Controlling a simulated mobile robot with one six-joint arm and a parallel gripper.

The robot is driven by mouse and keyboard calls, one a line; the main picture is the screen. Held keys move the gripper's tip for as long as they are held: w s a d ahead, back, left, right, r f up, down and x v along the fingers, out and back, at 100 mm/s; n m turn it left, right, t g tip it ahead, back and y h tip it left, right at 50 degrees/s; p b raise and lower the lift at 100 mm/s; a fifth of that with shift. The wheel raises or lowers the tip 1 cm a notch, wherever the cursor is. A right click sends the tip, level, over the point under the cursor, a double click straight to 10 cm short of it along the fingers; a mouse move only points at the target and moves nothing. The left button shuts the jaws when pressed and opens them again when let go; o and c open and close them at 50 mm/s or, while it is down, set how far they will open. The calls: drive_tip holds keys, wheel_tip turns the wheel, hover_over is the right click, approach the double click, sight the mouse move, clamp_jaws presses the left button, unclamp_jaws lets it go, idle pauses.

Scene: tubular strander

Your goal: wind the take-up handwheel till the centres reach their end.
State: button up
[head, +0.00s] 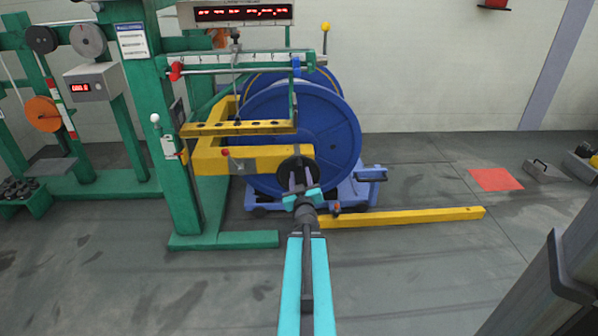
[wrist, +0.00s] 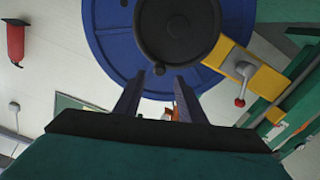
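The take-up handwheel (head: 290,163) is a dark round disc at the end of a yellow arm (head: 262,158), in front of a large blue reel (head: 330,125). In the wrist view the handwheel (wrist: 178,28) fills the top middle, with a small dark knob (wrist: 160,69) at its lower edge. My gripper (head: 301,183) is at the handwheel's lower part. In the wrist view its two fingers (wrist: 159,77) stand apart, with the knob appearing between their tips. I see no finger touching the knob. The centres are hidden behind the wheel and arm.
A lever with a red knob (wrist: 240,101) sits on the yellow arm beside the handwheel. A green frame (head: 175,150) stands at left. A yellow floor beam (head: 410,217) runs right from below the reel. Open floor lies to the right, with a red patch (head: 495,179).

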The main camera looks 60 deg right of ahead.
sight(299, 167)
drive_tip(key=shift+w+d+b, duration=0.25)
drive_tip(key=shift+d+b, duration=0.2)
drive_tip(key=shift+b, duration=2.2)
drive_tip(key=shift+b+x, duration=0.75)
drive_tip(key=shift+x, duration=2)
clamp_jaws()
drive_tip(key=shift+a, duration=0.15)
drive_tip(key=shift+r, duration=0.1)
